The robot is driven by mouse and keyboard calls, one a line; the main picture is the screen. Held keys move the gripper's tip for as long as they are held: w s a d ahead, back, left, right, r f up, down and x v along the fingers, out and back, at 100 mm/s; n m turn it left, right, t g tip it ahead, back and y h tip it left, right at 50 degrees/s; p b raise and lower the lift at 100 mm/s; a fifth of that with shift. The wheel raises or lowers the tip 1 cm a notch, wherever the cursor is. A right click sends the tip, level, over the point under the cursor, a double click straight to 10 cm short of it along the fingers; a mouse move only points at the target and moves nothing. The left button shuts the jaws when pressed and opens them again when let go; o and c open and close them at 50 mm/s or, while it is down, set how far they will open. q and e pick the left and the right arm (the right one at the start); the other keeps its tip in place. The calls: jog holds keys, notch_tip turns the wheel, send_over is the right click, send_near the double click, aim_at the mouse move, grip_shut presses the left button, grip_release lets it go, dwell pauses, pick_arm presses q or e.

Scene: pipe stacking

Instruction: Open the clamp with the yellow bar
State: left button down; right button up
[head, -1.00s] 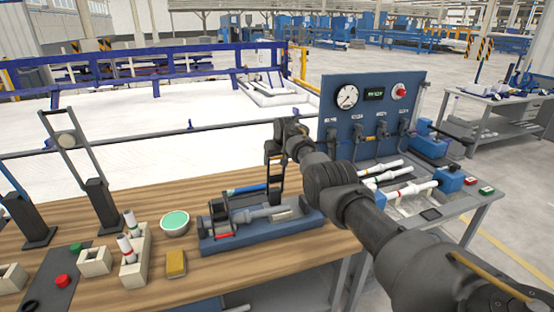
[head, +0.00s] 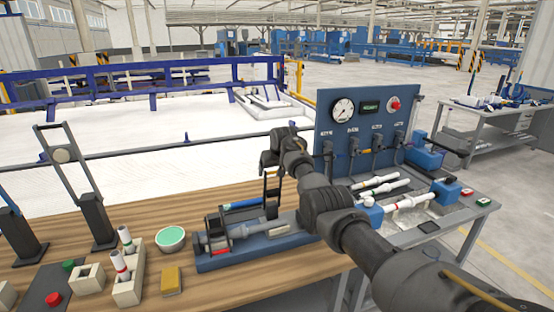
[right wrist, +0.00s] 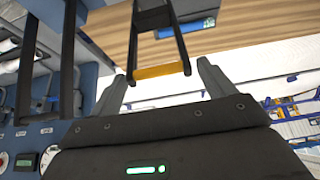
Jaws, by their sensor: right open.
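The clamp (head: 262,243) is a blue-based fixture on the wooden bench. A black handle frame (head: 273,190) stands up from it. The yellow bar (right wrist: 157,71) crosses the end of the black frame in the right wrist view; I cannot make it out in the head view. My right gripper (head: 272,163) is above the clamp at the handle's top. In the right wrist view its two fingers (right wrist: 161,76) are open, one beyond each end of the yellow bar. Whether they touch it I cannot tell. My left gripper is not in view.
A green-filled bowl (head: 170,238), a yellow block (head: 171,281) and a pale pipe holder (head: 129,282) stand left of the clamp. Black posts (head: 96,222) rise farther left. A blue gauge panel (head: 365,128) and a bench with white pipes (head: 412,203) are at the right.

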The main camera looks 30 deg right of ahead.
jog(key=b+v, duration=0.2)
jog(key=v, duration=0.6)
jog(key=shift+s+r+b, duration=0.15)
jog(key=shift+r+b, duration=0.15)
jog(key=shift+a, duration=0.1)
